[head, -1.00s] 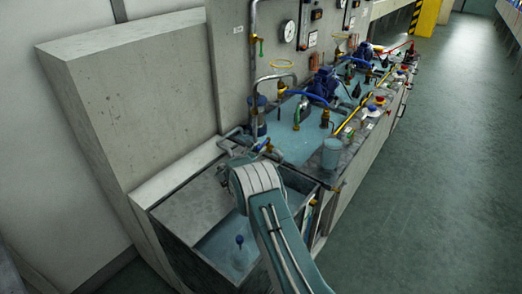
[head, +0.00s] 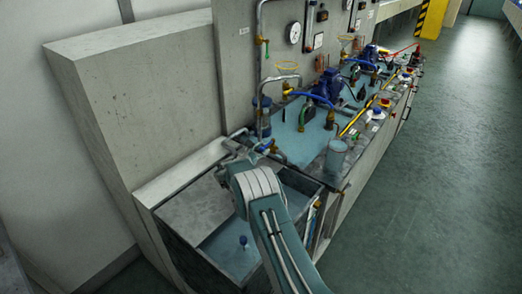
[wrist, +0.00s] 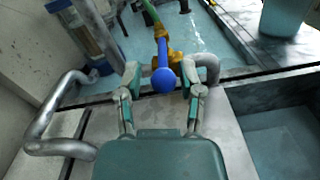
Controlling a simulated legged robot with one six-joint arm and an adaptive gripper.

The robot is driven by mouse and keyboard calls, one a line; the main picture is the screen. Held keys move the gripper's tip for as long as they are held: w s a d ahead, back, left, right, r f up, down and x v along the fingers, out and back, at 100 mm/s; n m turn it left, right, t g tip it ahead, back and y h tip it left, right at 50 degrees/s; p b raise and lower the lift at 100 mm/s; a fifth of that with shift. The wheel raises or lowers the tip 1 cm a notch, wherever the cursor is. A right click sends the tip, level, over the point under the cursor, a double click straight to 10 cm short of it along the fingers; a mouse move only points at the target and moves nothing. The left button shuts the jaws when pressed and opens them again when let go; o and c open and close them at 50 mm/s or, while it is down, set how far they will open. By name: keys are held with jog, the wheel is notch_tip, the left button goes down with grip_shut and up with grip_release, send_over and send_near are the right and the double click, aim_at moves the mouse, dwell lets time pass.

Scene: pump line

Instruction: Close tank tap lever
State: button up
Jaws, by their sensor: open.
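The tank tap has a blue lever (wrist: 163,79) on a brass body (wrist: 176,58), set in the grey pipe above the tank. In the wrist view the lever's rounded blue end points toward me. My gripper (wrist: 160,70) is open, with one finger on each side of the lever end; I cannot tell whether either finger touches it. In the head view the blue lever (head: 265,146) shows small beside the pipe, and my gripper (head: 236,154) is just left of it, partly hidden by my arm.
The open tank (head: 170,232) with water lies below my arm. A bent grey pipe (wrist: 45,130) runs close on the left in the wrist view. A translucent beaker (head: 336,157) stands on the bench to the right. Pumps (head: 327,88) stand farther back. The floor at right is clear.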

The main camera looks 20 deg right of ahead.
jog(key=v, duration=1.2)
jog(key=shift+w+a+f, duration=0.1)
jog(key=shift+a, duration=0.05)
jog(key=s+d+r+m+g+y, duration=0.35)
jog(key=s+r+m, duration=0.25)
jog(key=s+r, duration=0.35)
jog(key=s+d+r+m+g+y, duration=0.2)
jog(key=s+d+r+m+g, duration=0.15)
jog(key=s+r+m, duration=0.45)
jog(key=s+a+r+m+t+y, duration=0.1)
jog(key=s+a+m+y, duration=0.1)
jog(key=s, duration=0.7)
jog(key=s+a+r+m+t+y, duration=0.1)
jog(key=s+a+r+m+y, duration=0.1)
jog(key=s, duration=0.7)
jog(key=s+a+r+m+y, duration=0.1)
jog(key=s+a+m+y, duration=0.3)
jog(key=s, duration=0.6)
jog(key=shift+a+r+t+y, duration=0.15)
jog(key=shift+a+t+y, duration=0.25)
jog(key=shift+a+y, duration=0.3)
jog(key=shift+d, duration=0.15)
